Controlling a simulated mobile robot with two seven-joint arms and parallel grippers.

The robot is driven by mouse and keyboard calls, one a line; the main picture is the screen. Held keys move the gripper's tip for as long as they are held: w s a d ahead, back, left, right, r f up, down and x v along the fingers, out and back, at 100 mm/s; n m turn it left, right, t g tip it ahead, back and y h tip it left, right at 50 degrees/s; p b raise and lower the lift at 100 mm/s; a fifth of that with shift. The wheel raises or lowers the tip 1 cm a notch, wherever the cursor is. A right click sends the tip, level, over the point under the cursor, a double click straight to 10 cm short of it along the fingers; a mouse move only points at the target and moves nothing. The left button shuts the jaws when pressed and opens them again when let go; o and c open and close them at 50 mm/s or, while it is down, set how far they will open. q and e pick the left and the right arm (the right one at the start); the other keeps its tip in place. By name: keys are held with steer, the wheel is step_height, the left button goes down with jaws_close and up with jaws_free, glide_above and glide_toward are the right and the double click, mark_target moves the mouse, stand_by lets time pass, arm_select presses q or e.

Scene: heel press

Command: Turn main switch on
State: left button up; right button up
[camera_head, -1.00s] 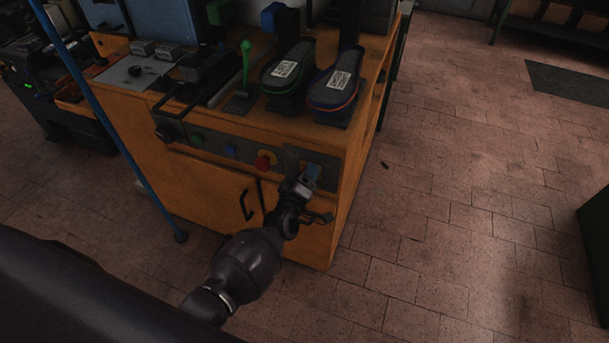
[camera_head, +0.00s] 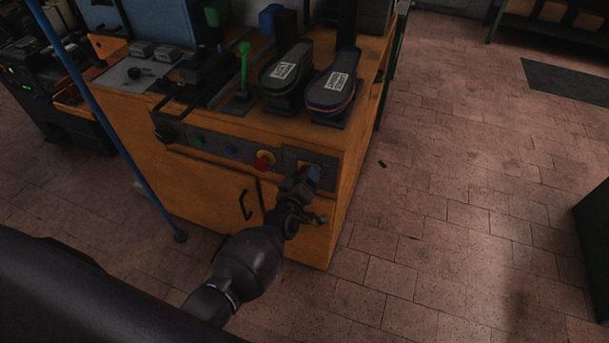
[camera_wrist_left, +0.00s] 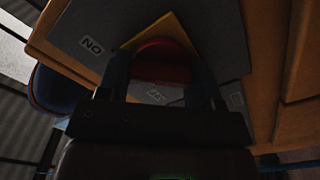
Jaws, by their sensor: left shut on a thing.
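The main switch is a red rotary knob (camera_wrist_left: 163,68) on a yellow plate (camera_wrist_left: 172,27), set in a grey panel (camera_wrist_left: 222,48) with small white labels. One label (camera_wrist_left: 92,45) appears upside down and reads ON. My left gripper (camera_wrist_left: 162,75) is shut on the red knob, with a dark finger on either side. In the head view the left gripper (camera_head: 307,175) is at the right end of the orange machine's front panel and covers most of the switch. The right gripper is not in view.
Left of the switch on the panel are a red button on yellow (camera_head: 264,160) and a blue button (camera_head: 231,150). A black door handle (camera_head: 246,204) is below. Two shoe forms (camera_head: 332,91) stand on top. A blue pole (camera_head: 110,125) is at left.

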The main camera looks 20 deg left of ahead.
arm_select(q)
steer(key=o, duration=0.9)
steer(key=s+p, duration=0.1)
steer(key=s, duration=1)
steer(key=shift+w+f, duration=0.1)
